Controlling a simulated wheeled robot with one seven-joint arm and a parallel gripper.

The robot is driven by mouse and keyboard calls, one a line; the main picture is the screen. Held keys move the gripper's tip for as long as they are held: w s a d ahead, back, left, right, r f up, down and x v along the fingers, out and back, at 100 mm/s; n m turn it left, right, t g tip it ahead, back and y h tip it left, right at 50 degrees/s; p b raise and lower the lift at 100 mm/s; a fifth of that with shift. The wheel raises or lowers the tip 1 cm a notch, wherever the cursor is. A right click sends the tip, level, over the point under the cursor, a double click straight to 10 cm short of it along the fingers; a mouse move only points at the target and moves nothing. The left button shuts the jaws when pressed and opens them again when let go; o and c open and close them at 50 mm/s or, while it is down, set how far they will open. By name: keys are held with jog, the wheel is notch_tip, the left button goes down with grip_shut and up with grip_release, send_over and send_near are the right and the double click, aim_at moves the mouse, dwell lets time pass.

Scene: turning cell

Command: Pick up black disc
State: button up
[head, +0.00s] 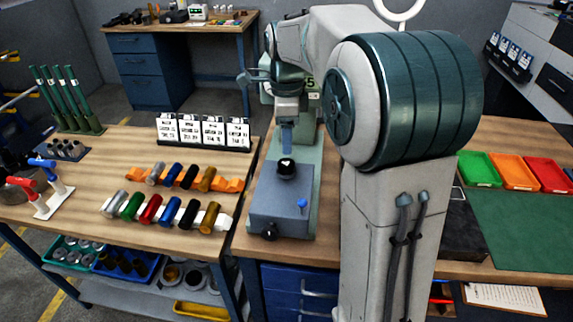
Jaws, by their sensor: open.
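A small round black piece with a white mark on top, seemingly the black disc (286,169), sits on the grey-blue fixture block (281,208) on the middle bench. My gripper (287,150) points down just above and behind it in the picture. Its jaws are open, but the fingers overlap in this view and the gap between them does not show. I cannot tell how far the fingertips are from the black piece.
A blue-topped pin (303,204) and a black knob (269,232) are on the block. At left, coloured cylinders lie in an orange rack (232,185) and a white rack (226,222). White cards (212,131) stand behind. Coloured trays (514,171) and a green mat (520,228) lie right.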

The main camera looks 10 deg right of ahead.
aim_at(286, 163)
jog(key=shift+s+f+p, duration=0.1)
jog(key=shift+f+p, duration=0.6)
jog(key=shift+f, duration=3.3)
jog(key=shift+a, duration=0.1)
jog(key=c, duration=1.3)
